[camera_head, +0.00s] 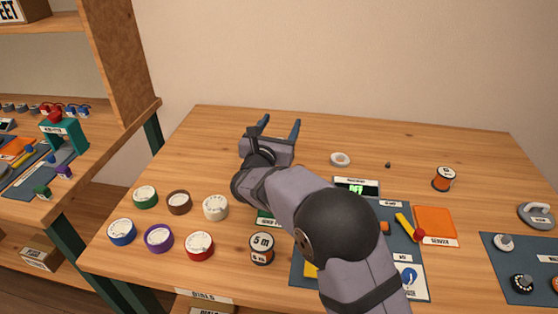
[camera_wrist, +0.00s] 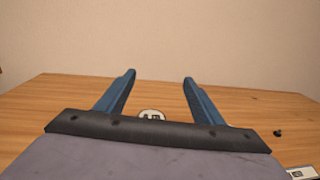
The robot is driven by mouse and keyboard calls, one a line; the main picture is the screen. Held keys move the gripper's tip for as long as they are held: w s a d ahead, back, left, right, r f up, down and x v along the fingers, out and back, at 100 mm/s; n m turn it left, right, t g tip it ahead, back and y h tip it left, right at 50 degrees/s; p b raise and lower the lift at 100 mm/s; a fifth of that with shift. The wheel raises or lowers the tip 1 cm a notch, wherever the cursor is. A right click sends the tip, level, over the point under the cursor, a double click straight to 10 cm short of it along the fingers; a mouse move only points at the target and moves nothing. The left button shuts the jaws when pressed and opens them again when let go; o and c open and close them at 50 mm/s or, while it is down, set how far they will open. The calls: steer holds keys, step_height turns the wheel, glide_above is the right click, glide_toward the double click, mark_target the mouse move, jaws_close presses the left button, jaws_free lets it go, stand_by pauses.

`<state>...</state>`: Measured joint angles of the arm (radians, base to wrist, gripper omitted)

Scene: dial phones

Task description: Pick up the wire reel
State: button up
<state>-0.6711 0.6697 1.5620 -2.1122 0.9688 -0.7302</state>
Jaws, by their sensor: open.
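One spool (camera_head: 262,248), marked "5 m" on top, stands at the front edge left of my arm. The other spool (camera_head: 444,179) stands alone at the right of the table. I cannot tell which one is the wire reel. My gripper (camera_head: 281,124) is open and empty over the back left of the table, apart from both spools. Its two blue fingers (camera_wrist: 159,76) are spread in the wrist view, where neither spool can be made out.
A white ring (camera_head: 340,159) lies mid-table; a small dark knob (camera_head: 388,165) lies right of it. Several coloured round dials, such as the red one (camera_head: 200,246), sit front left. The back is clear.

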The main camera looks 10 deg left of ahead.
steer(key=shift+a, duration=0.35)
steer(key=shift+d+f, duration=0.1)
steer(key=shift+f, duration=3.35)
steer(key=shift+w+d, duration=0.15)
steer(key=shift+w, duration=1.1)
steer(key=shift+w+d, duration=0.1)
steer(key=shift+w, duration=1.15)
steer(key=c, duration=1.2)
